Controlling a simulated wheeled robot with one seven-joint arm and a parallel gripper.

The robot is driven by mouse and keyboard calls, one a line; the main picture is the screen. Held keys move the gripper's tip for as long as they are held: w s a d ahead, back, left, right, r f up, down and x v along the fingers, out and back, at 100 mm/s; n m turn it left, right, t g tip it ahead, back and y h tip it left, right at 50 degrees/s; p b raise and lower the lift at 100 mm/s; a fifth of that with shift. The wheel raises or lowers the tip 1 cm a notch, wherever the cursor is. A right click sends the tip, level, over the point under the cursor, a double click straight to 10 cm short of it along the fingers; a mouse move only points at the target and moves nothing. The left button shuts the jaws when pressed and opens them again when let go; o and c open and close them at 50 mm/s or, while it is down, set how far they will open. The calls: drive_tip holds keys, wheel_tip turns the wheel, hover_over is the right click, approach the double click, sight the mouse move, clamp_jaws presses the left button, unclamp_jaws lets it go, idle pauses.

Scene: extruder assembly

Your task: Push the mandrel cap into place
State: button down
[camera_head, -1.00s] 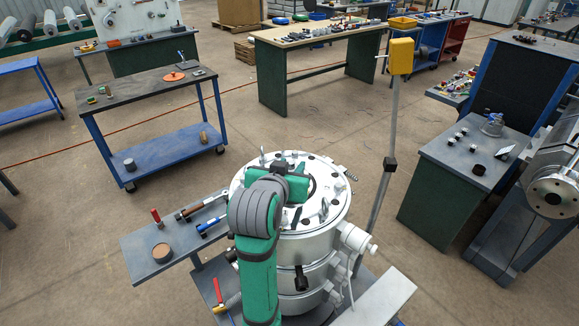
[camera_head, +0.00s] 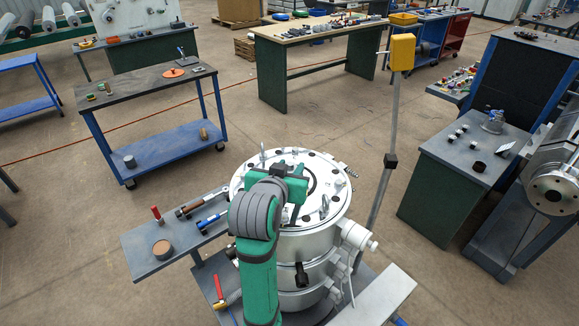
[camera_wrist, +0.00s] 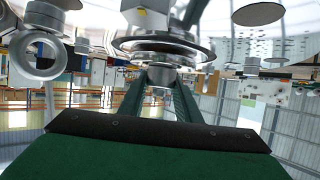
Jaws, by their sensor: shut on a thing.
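The extruder head (camera_head: 330,230) is a pale metal cylinder with a bolted round top, in the lower middle of the head view. My gripper (camera_head: 298,196) is over this top, left of its centre, and my arm hides part of it. In the wrist view my gripper (camera_wrist: 163,72) has its two dark green fingers shut on a shiny round metal part, seemingly the mandrel cap (camera_wrist: 165,47). The fingertip contact is partly hidden. I cannot tell whether the cap touches its seat.
A side shelf (camera_head: 150,265) left of the extruder holds a round brown-topped piece (camera_head: 162,249) and hand tools (camera_head: 205,222). A post with a yellow box (camera_head: 401,52) stands behind right. A grey-topped cabinet (camera_head: 460,170) is at right. The floor between is open.

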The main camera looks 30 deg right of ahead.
drive_tip(key=shift+f, duration=0.2)
drive_tip(key=c, duration=1.4)
unclamp_jaws()
drive_tip(key=shift+c, duration=0.2)
drive_tip(key=shift+o, duration=1.1)
drive_tip(key=shift+s+d, duration=0.1)
drive_tip(key=shift+s, duration=0.05)
drive_tip(key=v, duration=1)
drive_tip(key=shift+s+a+r, duration=0.15)
drive_tip(key=shift+s+a, duration=0.05)
drive_tip(key=shift+a, duration=0.1)
